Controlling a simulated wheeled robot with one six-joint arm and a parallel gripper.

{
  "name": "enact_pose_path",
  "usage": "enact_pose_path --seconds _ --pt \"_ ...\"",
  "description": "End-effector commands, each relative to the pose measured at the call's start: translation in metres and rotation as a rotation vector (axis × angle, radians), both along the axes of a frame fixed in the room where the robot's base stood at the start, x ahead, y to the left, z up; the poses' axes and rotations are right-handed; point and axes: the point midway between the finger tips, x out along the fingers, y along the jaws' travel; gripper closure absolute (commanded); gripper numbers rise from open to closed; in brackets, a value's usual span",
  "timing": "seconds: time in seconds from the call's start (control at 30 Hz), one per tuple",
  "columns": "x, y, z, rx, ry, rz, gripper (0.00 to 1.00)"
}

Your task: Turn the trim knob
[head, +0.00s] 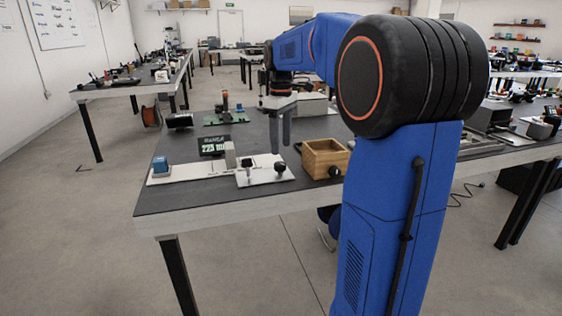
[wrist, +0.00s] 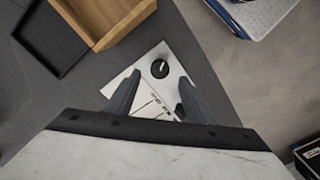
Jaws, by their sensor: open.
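The trim knob (wrist: 160,69) is a round black knob with a pale pointer mark, set on a small white plate (wrist: 176,60). In the head view the knob (head: 280,168) stands at the right side of the white plate (head: 262,178), near the table's front edge. My gripper (wrist: 160,76) is open and empty, with its two dark fingers spread to either side of the knob's direction. In the head view my gripper (head: 280,148) points down above the knob, with a visible gap. Neither finger appears to touch the knob.
A wooden box (head: 325,158) stands close at the right of the plate, and also shows in the wrist view (wrist: 100,20). A small black display (head: 212,146) and a long white panel with a blue block (head: 160,166) stand to the left. The table's front-left surface is clear.

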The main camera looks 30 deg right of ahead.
Motion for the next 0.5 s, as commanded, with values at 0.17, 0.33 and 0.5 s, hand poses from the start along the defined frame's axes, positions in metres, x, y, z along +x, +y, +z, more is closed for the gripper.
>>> enact_pose_path --seconds 0.17,0.33,0.5 --pt "-0.001 0.000 -0.031 0.001 0.003 0.000 0.51" --pt "0.000 0.000 -0.054 0.000 0.001 0.000 0.51" --pt "0.000 0.000 -0.067 0.000 0.000 0.000 0.51"
